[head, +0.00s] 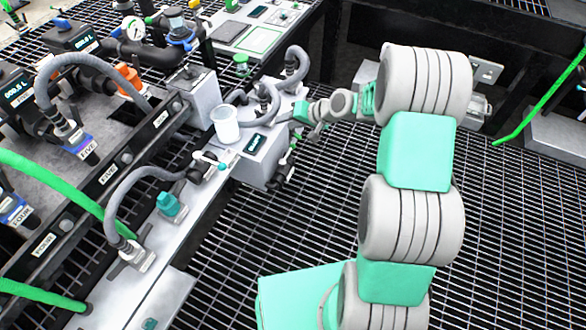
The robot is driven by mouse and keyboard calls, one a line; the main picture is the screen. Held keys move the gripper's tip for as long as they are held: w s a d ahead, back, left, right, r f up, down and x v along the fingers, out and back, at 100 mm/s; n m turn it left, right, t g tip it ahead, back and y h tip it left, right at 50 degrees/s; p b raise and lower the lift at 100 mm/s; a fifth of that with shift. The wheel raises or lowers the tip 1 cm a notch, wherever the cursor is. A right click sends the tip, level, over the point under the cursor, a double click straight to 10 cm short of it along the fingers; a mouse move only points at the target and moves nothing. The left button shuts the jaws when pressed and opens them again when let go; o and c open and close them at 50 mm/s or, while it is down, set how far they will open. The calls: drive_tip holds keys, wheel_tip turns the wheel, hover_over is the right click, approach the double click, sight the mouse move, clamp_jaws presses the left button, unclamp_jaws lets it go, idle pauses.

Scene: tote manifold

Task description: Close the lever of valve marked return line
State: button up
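My arm reaches in from the right, and my gripper (305,121) is at the right side of the manifold, beside a grey box (262,158). The gripper is small and partly merged with the fittings there, so I cannot tell whether its fingers are open or shut. A valve with a white and teal lever (209,160) sits left of the box, at the end of a grey hose. Dark valve fittings with green parts (286,168) are on the box's right side, just below the gripper. No return line marking is readable, so I cannot tell which valve bears it.
A white cup (225,124) stands on the manifold by the box. Grey hoses (140,185) and green hoses (60,180) arch over the left side. A teal fitting (169,206) stands on the grey rail. The grated floor (310,220) is open between manifold and arm.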

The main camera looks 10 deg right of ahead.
drive_tip(key=w+d+f+m+t+y+b, duration=0.1)
drive_tip(key=w+d+f+m+b, duration=0.15)
drive_tip(key=f, duration=0.65)
drive_tip(key=w+d+f+m+t+y+b, duration=0.15)
drive_tip(key=f+b, duration=0.25)
drive_tip(key=f, duration=0.5)
drive_tip(key=m+t+b, duration=0.4)
drive_tip(key=m, duration=0.1)
approach(287, 155)
drive_tip(key=w, duration=0.3)
drive_tip(key=d+b+x, duration=0.1)
drive_tip(key=b+x, duration=0.1)
drive_tip(key=x, duration=0.5)
drive_tip(key=shift+w+f+h, duration=0.4)
drive_tip(key=shift+h, duration=0.05)
drive_tip(key=shift+a, duration=0.15)
drive_tip(key=c, duration=0.7)
clamp_jaws()
